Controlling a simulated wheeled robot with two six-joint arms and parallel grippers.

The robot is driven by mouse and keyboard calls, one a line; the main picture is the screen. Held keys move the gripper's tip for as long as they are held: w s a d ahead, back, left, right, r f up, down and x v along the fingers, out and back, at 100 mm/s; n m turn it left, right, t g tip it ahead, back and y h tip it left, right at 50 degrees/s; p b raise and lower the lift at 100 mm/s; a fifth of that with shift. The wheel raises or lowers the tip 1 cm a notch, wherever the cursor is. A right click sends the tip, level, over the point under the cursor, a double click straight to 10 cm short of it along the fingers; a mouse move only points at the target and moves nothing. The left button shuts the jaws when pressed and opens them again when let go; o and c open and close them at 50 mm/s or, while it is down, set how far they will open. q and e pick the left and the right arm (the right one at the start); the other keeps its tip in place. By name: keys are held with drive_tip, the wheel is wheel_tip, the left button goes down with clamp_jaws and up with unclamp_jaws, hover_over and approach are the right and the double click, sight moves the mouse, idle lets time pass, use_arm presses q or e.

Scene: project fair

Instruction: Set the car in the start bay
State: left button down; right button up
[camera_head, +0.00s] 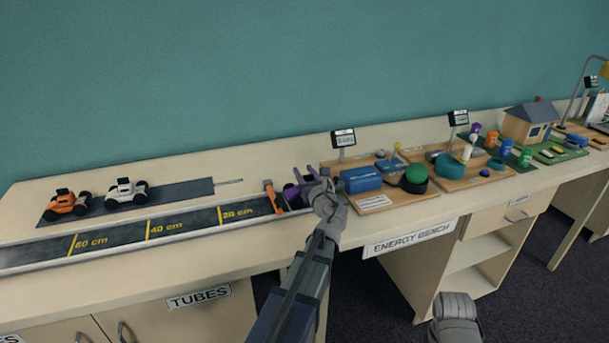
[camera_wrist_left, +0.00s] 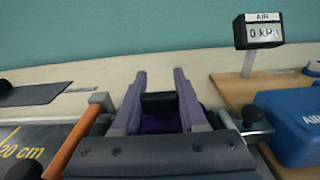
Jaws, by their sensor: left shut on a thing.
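A purple car with dark wheels (camera_head: 292,195) is at the right end of the track (camera_head: 183,223), just right of the orange gate bar (camera_head: 273,197), where the start bay appears to be. My left gripper (camera_head: 318,177) is shut on the car. In the left wrist view, the car's purple and black body (camera_wrist_left: 160,124) shows between the two fingers (camera_wrist_left: 160,82), with the orange gate (camera_wrist_left: 78,138) to the left. The gripper hides much of the car and bay. I cannot tell whether the wheels touch the bay floor.
An orange car (camera_head: 66,204) and a white car (camera_head: 126,192) stand on a dark strip behind the track. Just right of my left gripper is a wooden board (camera_head: 400,198) with a blue AIR box (camera_head: 361,180) and a gauge (camera_head: 343,138). Bare table lies in front.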

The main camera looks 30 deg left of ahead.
use_arm(q)
drive_tip(key=shift+s+f+b, duration=0.1)
drive_tip(key=shift+f+b, duration=0.3)
drive_tip(key=shift+f, duration=0.05)
drive_tip(key=shift+s+f, duration=0.1)
drive_tip(key=c, duration=0.6)
unclamp_jaws()
drive_tip(key=shift+d, duration=0.1)
drive_tip(key=shift+o, duration=0.8)
drive_tip(key=shift+r+p, duration=0.4)
drive_tip(key=shift+r, duration=0.05)
drive_tip(key=shift+s+d, duration=0.1)
drive_tip(key=shift+d, duration=0.15)
drive_tip(key=v, duration=1.1)
drive_tip(key=shift+s+r, duration=0.1)
